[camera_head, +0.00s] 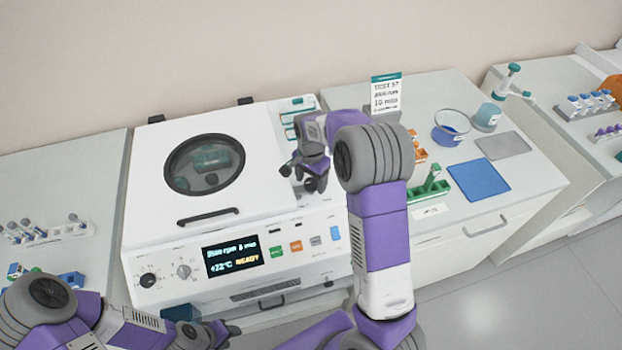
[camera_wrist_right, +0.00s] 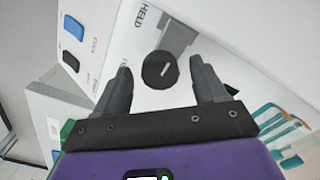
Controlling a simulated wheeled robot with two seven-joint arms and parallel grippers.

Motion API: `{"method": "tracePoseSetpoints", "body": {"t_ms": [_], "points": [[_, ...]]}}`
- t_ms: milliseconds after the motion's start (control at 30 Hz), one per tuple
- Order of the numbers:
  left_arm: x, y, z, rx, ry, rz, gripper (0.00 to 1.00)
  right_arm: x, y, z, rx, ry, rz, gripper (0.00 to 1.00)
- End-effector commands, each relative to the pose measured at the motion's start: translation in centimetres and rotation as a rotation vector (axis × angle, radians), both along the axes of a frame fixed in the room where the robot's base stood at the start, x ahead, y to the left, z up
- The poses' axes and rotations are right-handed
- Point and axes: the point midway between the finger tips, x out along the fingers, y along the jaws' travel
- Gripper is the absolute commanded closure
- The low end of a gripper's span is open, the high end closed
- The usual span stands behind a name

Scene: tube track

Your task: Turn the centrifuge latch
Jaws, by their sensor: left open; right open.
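The white centrifuge (camera_head: 140,228) stands on the bench with its lid down and a round window in it. The latch (camera_wrist_right: 160,69) is a dark round knob with a white mark, on the white panel right of the lid, beside the word "HELD". My right gripper (camera_head: 305,172) is open over that panel and partly covers the latch in the head view. In the right wrist view the knob appears between the two spread fingertips; contact cannot be told. My left gripper (camera_head: 222,331) is open, low in front of the centrifuge, partly cut off by the arm.
The centrifuge display (camera_head: 232,256) reads READY, above a front handle. A tube rack (camera_head: 45,232) stands at left. A blue mat (camera_head: 478,181), a glass bowl (camera_head: 451,127) and a green rack (camera_head: 428,190) are on the right bench. My right arm blocks part of the view.

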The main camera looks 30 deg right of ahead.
Motion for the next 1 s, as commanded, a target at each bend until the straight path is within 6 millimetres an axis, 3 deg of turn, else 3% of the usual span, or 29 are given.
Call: {"method": "tracePoseSetpoints", "body": {"t_ms": [500,1000], "points": [[0.0,0.0,1.0,0.0,0.0,0.0,0.6,0.1,0.0,6.9,-0.001,-0.004,0.0,0.29],[0.0,0.0,1.0,0.0,0.0,0.0,0.6,0.0,0.0,7.6,-0.001,-0.001,0.0,0.29]]}}
